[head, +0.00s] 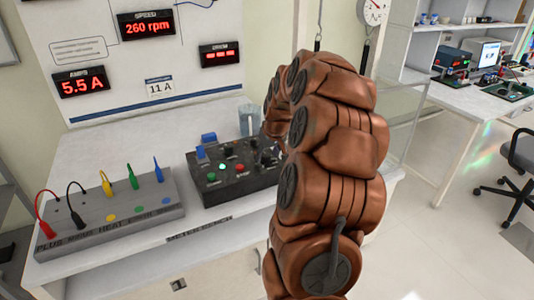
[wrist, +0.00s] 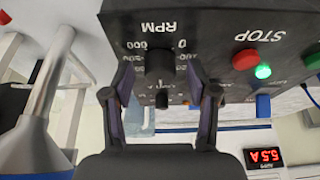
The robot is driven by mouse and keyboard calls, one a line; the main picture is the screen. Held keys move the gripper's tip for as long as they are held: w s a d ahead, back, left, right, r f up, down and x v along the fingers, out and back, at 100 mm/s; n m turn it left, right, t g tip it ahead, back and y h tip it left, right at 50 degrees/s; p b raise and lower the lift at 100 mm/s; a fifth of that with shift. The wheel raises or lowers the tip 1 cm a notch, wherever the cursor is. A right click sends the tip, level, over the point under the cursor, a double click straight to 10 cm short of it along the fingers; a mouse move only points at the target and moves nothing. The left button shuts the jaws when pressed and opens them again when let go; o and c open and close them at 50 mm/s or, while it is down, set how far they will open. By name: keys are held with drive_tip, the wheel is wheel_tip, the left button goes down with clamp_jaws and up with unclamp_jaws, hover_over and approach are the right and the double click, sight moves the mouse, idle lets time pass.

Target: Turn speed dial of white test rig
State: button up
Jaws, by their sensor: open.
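A black control box (head: 235,180) sits on the white bench of the test rig. In the wrist view the box (wrist: 220,25) appears upside down, and a black dial (wrist: 159,60) sits on it under the label RPM, with numbers around it. My gripper (wrist: 158,78) is open, with one finger on each side of this dial. Whether the fingers touch it I cannot tell. In the head view my copper-coloured arm hides the box's right end, the dial and most of the gripper. The speed display (head: 147,25) reads 260 rpm.
A red STOP button (wrist: 245,60) and a lit green lamp (wrist: 263,72) are beside the dial. A grey terminal block (head: 110,213) with coloured plugs stands left of the box. A clear beaker (head: 248,120) stands behind it. The amps display (head: 83,83) reads 5.5 A.

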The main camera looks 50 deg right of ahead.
clamp_jaws()
idle(0.5)
drive_tip(key=shift+m+b, duration=0.35)
drive_tip(key=shift+m, duration=0.05)
drive_tip(key=m+h+b, duration=0.1)
drive_tip(key=m, duration=0.2)
drive_tip(key=shift+g+b, duration=0.3)
drive_tip(key=m, duration=0.2)
drive_tip(key=m+g+h+b, duration=0.1)
drive_tip(key=m, duration=0.1)
drive_tip(key=shift+w+m+h, duration=0.15)
drive_tip(key=shift+m+h, duration=0.15)
drive_tip(key=m+g+b, duration=0.1)
drive_tip(key=m, duration=0.1)
drive_tip(key=m+g, duration=0.1)
drive_tip(key=m, duration=0.2)
drive_tip(key=shift+w+a+h+b, duration=0.1)
drive_tip(key=shift+w+h+b, duration=0.05)
drive_tip(key=shift+h+b, duration=0.2)
drive_tip(key=shift+m+g+b, duration=0.35)
drive_tip(key=shift+m+g, duration=0.65)
drive_tip(key=shift+m, duration=1.1)
